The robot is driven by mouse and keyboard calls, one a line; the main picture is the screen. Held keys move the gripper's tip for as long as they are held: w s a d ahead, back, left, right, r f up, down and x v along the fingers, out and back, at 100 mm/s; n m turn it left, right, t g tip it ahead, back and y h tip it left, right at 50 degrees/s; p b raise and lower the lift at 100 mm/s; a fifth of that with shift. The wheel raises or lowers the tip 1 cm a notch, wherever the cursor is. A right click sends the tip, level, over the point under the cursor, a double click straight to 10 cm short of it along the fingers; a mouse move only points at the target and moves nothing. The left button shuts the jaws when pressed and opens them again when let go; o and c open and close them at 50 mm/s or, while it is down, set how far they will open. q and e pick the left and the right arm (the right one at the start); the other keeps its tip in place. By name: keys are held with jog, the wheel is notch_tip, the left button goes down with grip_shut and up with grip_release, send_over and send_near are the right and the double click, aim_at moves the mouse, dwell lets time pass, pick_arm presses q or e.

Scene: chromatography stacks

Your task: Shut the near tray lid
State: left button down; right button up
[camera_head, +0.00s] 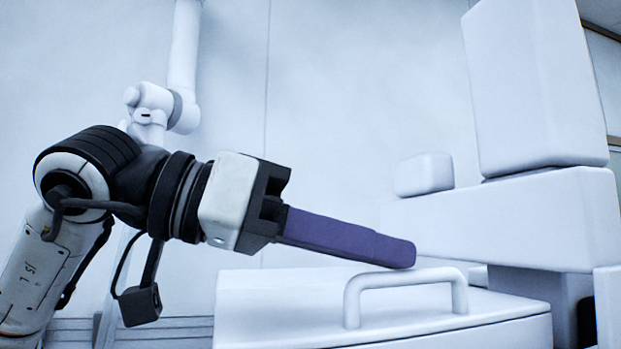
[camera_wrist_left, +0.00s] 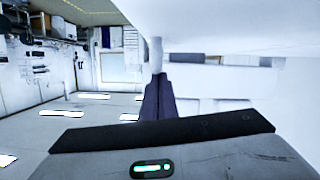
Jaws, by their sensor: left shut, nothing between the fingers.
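The white tray lid (camera_head: 262,303) lies roughly flat at the bottom of the head view, with a white bar handle (camera_head: 405,276) on top. I cannot tell whether a gap is left under the lid. My left gripper (camera_head: 408,253) comes in from the left, its purple fingers shut and empty. In the head view the fingertips overlap the area just above the handle bar; whether they touch it is unclear. In the left wrist view the shut fingers (camera_wrist_left: 157,88) point at a white post (camera_wrist_left: 155,55), which looks like part of the handle. My right gripper is not in view.
A tall white instrument stack (camera_head: 535,85) stands at the right, with a wide block (camera_head: 530,215) jutting left behind the lid. A white jointed arm (camera_head: 165,105) is in the back left. The left wrist view shows open floor (camera_wrist_left: 85,125) on the left.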

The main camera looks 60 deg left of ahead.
pick_arm(q)
jog(key=s+a+r+p, duration=0.2)
jog(key=s+a+r, duration=0.2)
jog(key=s+r, duration=0.2)
jog(key=s, duration=0.2)
jog(key=shift+s+a+r, duration=0.15)
jog(key=shift+s+r, duration=0.05)
jog(key=shift+s, duration=0.2)
